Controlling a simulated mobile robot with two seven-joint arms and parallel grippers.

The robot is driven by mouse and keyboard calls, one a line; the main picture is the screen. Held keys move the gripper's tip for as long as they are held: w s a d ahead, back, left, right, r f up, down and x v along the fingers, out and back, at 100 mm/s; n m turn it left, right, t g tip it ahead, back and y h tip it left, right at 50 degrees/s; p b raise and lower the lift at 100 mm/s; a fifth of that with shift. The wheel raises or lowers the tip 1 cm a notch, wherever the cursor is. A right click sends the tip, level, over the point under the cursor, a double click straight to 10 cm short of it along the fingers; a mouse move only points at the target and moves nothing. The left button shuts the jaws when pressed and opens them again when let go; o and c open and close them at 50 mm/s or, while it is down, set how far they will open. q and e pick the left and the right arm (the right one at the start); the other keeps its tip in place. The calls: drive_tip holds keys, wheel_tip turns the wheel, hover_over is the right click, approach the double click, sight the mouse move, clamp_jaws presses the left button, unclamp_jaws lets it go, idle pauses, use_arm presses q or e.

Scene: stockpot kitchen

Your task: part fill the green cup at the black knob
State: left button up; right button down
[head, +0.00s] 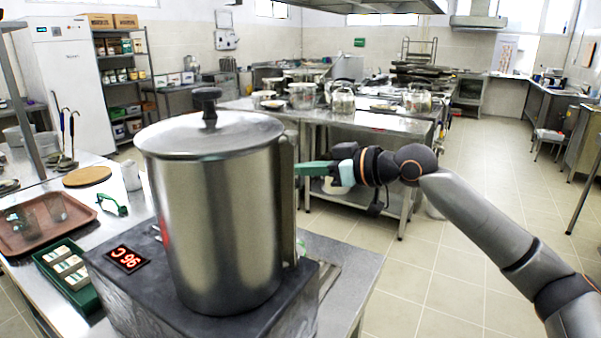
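A large steel stockpot (220,220) with a lid stands on a dark heater block. A black knob (207,100) tops the lid. A vertical grey bar (288,200) runs down the pot's right side. My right gripper (300,169) reaches in from the right, level with the pot's upper part and pointing at that side. A dark green piece (318,168) shows at its front; I cannot tell whether it is finger or a held thing. Its tip meets the pot's edge in the picture, so its opening is hidden. I cannot make out a green cup. My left gripper is not in view.
The heater (215,315) shows a red display (127,259). To its left are a brown tray (45,222) with glassware, a green box (68,270) with pale blocks, a green-handled item (112,204) and a round wooden board (87,177). Open floor (450,270) lies at right.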

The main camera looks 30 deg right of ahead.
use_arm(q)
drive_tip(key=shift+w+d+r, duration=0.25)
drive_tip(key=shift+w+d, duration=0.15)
use_arm(e)
drive_tip(key=shift+f, duration=1.35)
drive_tip(key=shift+a+f, duration=0.1)
idle(1.0)
